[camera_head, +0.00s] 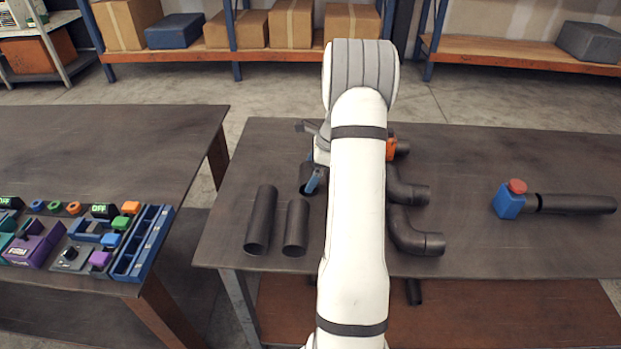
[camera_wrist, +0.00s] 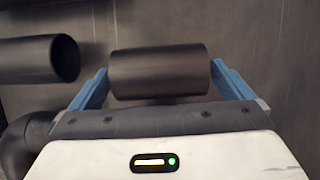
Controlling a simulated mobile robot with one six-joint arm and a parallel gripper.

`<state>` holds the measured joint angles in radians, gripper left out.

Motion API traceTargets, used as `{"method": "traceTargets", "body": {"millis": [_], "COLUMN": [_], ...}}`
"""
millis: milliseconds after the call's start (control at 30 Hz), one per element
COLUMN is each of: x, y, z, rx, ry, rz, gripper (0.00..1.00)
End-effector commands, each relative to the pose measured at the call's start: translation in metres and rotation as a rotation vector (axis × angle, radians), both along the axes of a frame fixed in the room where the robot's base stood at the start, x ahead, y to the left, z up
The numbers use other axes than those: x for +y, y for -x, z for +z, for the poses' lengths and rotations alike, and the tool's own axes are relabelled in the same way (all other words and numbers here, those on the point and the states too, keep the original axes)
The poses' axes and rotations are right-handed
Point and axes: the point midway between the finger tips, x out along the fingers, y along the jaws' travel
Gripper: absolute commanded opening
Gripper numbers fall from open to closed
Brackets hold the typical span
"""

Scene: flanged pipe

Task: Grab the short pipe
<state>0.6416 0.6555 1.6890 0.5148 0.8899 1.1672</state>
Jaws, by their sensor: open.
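The short pipe is a dark grey cylinder (camera_wrist: 158,70) that lies crosswise between my gripper's two blue fingers in the wrist view. My gripper (camera_wrist: 160,78) is open, with one finger near each end of the pipe. I cannot tell whether either finger touches it. In the head view, a dark pipe end (camera_head: 306,178) shows beside one blue finger of my gripper (camera_head: 316,180). My white arm hides the rest of the gripper there.
Two longer straight pipes (camera_head: 261,220) (camera_head: 297,227) lie left of my arm. Elbow pipes (camera_head: 418,238) lie right of it. A blue fitting with a red top (camera_head: 510,199) sits on a pipe (camera_head: 577,204) at right. A second table (camera_head: 110,140) with small parts stands left.

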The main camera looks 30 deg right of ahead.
Motion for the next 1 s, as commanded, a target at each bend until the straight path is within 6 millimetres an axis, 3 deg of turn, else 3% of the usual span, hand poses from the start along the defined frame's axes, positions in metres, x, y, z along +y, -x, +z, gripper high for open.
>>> {"method": "traceTargets", "body": {"millis": [233,533,1000], "x": [0.011,0.012,0.011], "y": [-0.005,-0.006,-0.005], "z": [-0.032,-0.036,-0.035], "rx": [0.001,0.0,0.0], "ry": [-0.001,0.001,0.001], "rz": [0.002,0.002,0.001], "gripper": [1.0,0.99,0.61]}}
